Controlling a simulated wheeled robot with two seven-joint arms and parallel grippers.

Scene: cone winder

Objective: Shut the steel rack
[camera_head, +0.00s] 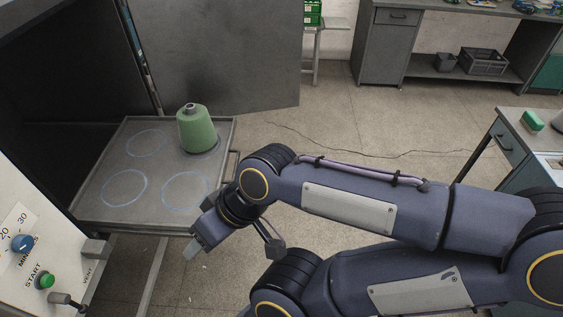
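The steel rack (160,168) is a flat grey tray with a low rim and blue circles drawn on it. It sticks out of the dark chamber of a cabinet at the left. A green yarn cone (197,130) stands upright at its back right corner. A handle (234,166) is on the rack's right edge. My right gripper (192,250) points down-left by the rack's front right corner. I cannot tell whether it touches the rack, and its finger opening is unclear. My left gripper is not in view.
The cabinet's grey door (225,50) stands wide open behind the rack. A control panel (35,240) with a blue dial and green start button is at lower left. A workbench (515,150) stands at right and a shelf unit (455,50) at the back. The floor between is clear.

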